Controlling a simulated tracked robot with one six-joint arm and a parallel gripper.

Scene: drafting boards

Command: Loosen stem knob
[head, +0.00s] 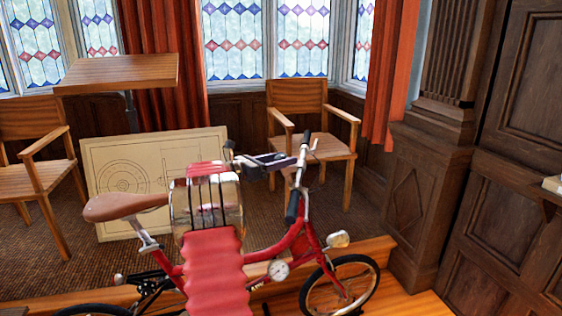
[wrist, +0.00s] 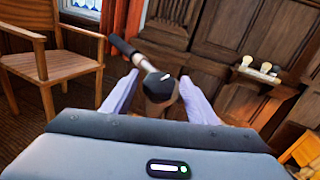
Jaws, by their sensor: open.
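A red bicycle (head: 300,243) stands in front of me, with its handlebar (head: 302,165) across the middle of the head view. In the wrist view the stem knob (wrist: 159,84) is a dark round cap with a white mark, above a brownish stem. My gripper (wrist: 158,82) is open, with one pale finger on each side of the knob. I cannot tell whether either finger touches it. A black handlebar grip (wrist: 123,46) runs up and left from the knob. In the head view my gripper (head: 292,165) is at the handlebar, and the knob is not clear there.
A drawing board (head: 120,165) leans behind the saddle (head: 125,206). Wooden chairs (head: 310,105) and a tilted-top table (head: 120,72) stand near the windows. Dark panelling (head: 510,200) fills the right side. A small shelf (wrist: 257,84) with pale knobs shows in the wrist view.

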